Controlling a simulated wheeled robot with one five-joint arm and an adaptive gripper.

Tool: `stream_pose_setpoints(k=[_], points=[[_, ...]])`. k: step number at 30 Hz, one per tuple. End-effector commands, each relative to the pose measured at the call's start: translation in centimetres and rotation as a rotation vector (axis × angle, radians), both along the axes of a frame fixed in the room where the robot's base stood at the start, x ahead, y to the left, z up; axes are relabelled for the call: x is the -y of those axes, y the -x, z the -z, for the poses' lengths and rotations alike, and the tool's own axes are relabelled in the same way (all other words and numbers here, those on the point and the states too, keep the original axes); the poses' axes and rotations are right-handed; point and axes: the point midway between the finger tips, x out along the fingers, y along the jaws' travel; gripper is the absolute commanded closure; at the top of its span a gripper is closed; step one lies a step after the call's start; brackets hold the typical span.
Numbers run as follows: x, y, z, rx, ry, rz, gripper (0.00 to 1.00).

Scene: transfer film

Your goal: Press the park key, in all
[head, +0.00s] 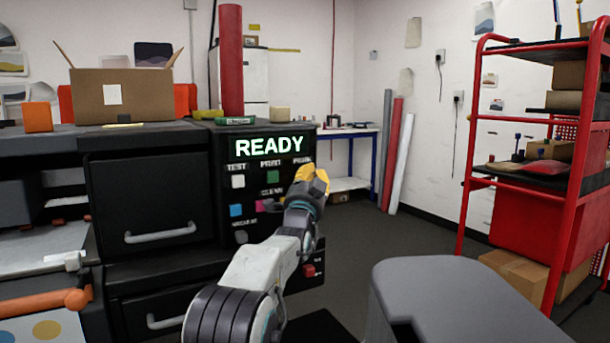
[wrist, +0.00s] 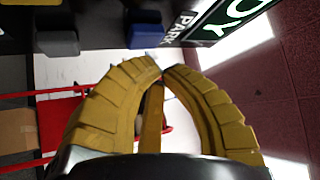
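The black control panel (head: 222,190) has a lit screen (head: 269,147) reading READY. Below it are the labels TEST, PRINT and PARK (head: 303,161). In the head view my yellow gripper (head: 318,174) is in front of the key under PARK and hides it.
Other keys are white (head: 238,181), green (head: 273,176) and blue (head: 236,210). A red key (head: 309,270) sits low on the panel. A grey rounded block (head: 450,295) and a red shelf rack (head: 530,200) stand to the right.

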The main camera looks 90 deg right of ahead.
Motion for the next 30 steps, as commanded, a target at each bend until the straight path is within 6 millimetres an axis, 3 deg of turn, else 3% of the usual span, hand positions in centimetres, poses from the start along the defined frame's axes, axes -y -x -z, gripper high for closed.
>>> stream_pose_setpoints(k=[30], points=[[0.87,-0.37,-0.02,-0.003,-0.001,-0.007,1.00]])
